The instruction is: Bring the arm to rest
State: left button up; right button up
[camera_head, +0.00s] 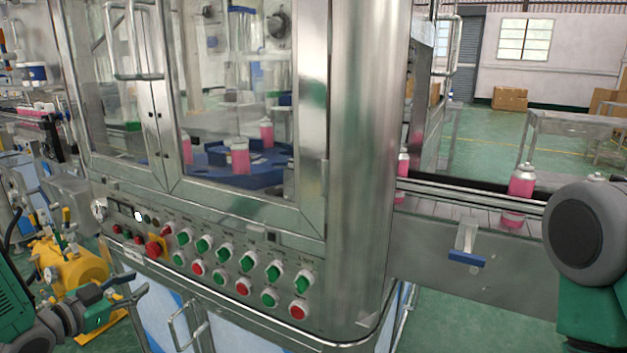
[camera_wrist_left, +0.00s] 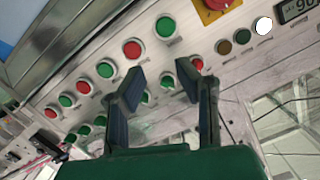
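My left gripper (camera_head: 138,283) is at the lower left in the head view, in front of and below the machine's control panel (camera_head: 215,262). In the left wrist view its two dark fingers (camera_wrist_left: 165,85) stand apart with nothing between them, so it is open and empty. The panel's red and green buttons show beyond the fingertips there, and I see no contact with them. A grey and green part of my right arm (camera_head: 590,245) shows at the right edge of the head view; its gripper is out of view.
The crimping machine's steel cabinet (camera_head: 358,170) fills the middle. A conveyor (camera_head: 430,235) carrying a pink can (camera_head: 522,182) runs right, close to my right arm. A yellow machine (camera_head: 75,262) stands behind my left arm. Open green floor (camera_head: 450,325) shows at lower right.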

pick_arm(q)
jog(key=s+d+f+n+g+y, duration=0.2)
jog(key=s+d+f+n+g, duration=0.15)
jog(key=s+d+f, duration=0.35)
jog(key=s+d+f+n+g+y, duration=0.1)
jog(key=s+d+f+n+g, duration=0.1)
jog(key=s+d+f+g, duration=0.55)
jog(key=s+f+n+g+y, duration=0.1)
jog(key=s+f, duration=0.2)
jog(key=s, duration=0.8)
jog(key=s+d+f+n+g+y, duration=0.1)
jog(key=s+f+g, duration=0.1)
jog(key=s, duration=0.9)
jog(key=shift+d+f+g, duration=0.15)
jog(key=shift+f+g, duration=0.15)
jog(key=shift+f, duration=0.15)
jog(key=shift+w, duration=0.1)
